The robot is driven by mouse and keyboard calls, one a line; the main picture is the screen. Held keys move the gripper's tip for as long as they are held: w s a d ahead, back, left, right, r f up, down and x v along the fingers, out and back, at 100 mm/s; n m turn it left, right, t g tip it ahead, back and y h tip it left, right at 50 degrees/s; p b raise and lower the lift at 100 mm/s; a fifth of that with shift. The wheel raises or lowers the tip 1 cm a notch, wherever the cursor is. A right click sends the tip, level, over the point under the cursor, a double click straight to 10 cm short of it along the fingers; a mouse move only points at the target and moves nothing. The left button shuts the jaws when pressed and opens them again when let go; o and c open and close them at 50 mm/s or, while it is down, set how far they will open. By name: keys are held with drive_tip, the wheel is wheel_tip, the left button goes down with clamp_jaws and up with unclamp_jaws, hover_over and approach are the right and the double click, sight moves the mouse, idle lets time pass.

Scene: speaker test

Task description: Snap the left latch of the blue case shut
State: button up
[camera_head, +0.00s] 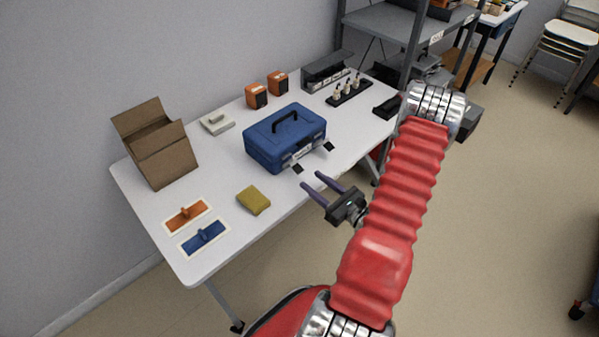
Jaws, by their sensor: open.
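The blue case (284,136) lies on the white table with its lid down and its handle on top. Its front faces the table's near edge. Two latches stick out from that front: the left latch (297,168) and the right latch (328,147). Both appear swung outward from the case. My gripper (320,181) is open and empty. It is at the table's near edge, a little below and right of the left latch in the picture, and apart from the case. Its fingers point up and left.
A yellow sponge-like block (254,200) lies left of my gripper. Orange (185,216) and blue (204,237) handled pads lie at the front left. An open cardboard box (160,150), orange boxes (257,95) and a black rack (349,92) stand farther back. Bare tabletop lies before the case.

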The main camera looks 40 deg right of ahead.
sight(300, 171)
drive_tip(key=shift+w+a, duration=0.15)
drive_tip(key=shift+w, duration=3.35)
drive_tip(key=shift+c, duration=0.2)
drive_tip(key=c, duration=0.9)
